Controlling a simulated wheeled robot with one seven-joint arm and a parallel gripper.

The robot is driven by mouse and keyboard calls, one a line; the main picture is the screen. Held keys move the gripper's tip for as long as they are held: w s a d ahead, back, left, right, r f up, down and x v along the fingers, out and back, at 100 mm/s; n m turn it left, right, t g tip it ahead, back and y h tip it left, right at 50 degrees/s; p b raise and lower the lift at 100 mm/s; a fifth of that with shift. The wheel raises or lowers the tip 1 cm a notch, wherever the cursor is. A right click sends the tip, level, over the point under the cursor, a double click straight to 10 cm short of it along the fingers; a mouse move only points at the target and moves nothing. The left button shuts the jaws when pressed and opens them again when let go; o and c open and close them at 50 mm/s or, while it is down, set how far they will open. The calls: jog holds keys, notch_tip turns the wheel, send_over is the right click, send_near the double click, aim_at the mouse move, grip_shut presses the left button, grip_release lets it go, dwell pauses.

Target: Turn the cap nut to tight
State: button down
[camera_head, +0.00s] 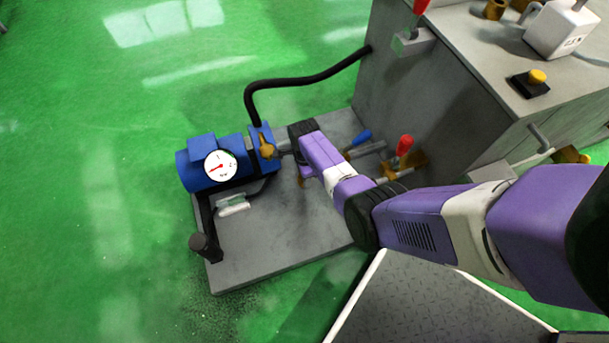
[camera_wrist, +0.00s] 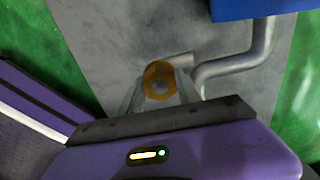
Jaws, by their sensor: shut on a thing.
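The cap nut (camera_wrist: 158,78) is a brass-coloured hexagonal piece in the middle of the wrist view. It sits between the fingers of my gripper (camera_wrist: 160,92), which is shut on it. In the head view my gripper (camera_head: 276,150) reaches left to the blue pump unit (camera_head: 262,140), where a brass fitting (camera_head: 267,151) shows at the fingertips. I cannot tell whether that fitting is the nut itself. A white dial gauge (camera_head: 221,166) with a red needle is on the pump's front. How tight the nut is cannot be seen.
The pump stands on a grey base plate (camera_head: 270,250) on a green floor. A black hose (camera_head: 300,82) runs to the grey machine cabinet (camera_head: 440,100). Blue-handled (camera_head: 361,138) and red-handled (camera_head: 404,145) valves are close to my arm. A grey pipe (camera_wrist: 235,62) bends near the nut.

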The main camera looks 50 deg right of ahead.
jog(key=c, duration=0.8)
grip_release()
jog(key=shift+c, duration=0.2)
jog(key=shift+r+p, duration=2.05)
jog(key=shift+r, duration=1.85)
